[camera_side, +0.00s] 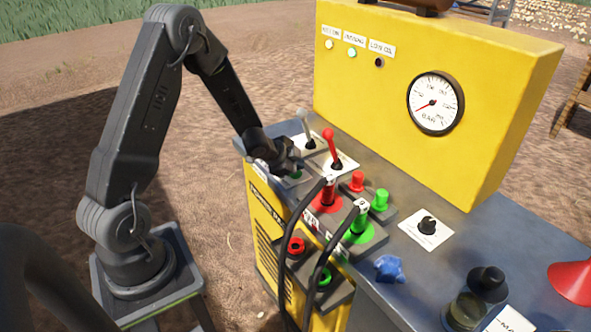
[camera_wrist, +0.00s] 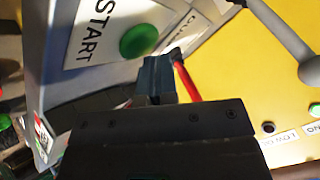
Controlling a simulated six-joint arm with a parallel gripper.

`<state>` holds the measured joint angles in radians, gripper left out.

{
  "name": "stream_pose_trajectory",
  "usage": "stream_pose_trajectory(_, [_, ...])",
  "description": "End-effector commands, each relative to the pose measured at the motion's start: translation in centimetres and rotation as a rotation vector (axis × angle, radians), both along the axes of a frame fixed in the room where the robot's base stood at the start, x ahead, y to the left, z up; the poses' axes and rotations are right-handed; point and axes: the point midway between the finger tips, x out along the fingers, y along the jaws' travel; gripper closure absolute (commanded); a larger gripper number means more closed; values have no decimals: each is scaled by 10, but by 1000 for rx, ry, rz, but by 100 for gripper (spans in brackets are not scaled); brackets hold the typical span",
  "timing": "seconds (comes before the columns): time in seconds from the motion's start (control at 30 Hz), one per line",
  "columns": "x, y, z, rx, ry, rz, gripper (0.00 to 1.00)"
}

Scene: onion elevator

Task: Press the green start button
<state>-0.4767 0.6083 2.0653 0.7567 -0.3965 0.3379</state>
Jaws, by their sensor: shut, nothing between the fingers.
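The green start button (camera_wrist: 138,40) is a round dome beside a white plate reading START (camera_wrist: 95,30) in the wrist view. In the side view only a sliver of the green button (camera_side: 296,175) shows under my gripper, at the console's left end. My gripper (camera_side: 294,163) is shut and empty, low over that plate. In the wrist view its closed fingers (camera_wrist: 156,68) appear just below and right of the button in the picture. A small gap shows between fingers and button there; I cannot tell the height above it.
A grey lever (camera_side: 304,119) and a red lever (camera_side: 330,142) stand close behind my gripper. Red (camera_side: 329,192) and green (camera_side: 359,217) plugs with black cables stand in front. A yellow gauge panel (camera_side: 400,70) rises behind. A blue crumpled thing (camera_side: 389,268) lies right.

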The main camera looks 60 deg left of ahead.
Motion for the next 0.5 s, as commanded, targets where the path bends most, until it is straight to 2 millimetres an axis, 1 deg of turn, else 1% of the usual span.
stream_pose_trajectory(0.17, [0,0,2,1,2,-1,100])
stream_pose_trajectory(0.5, [0,0,19,1,0,-1,100])
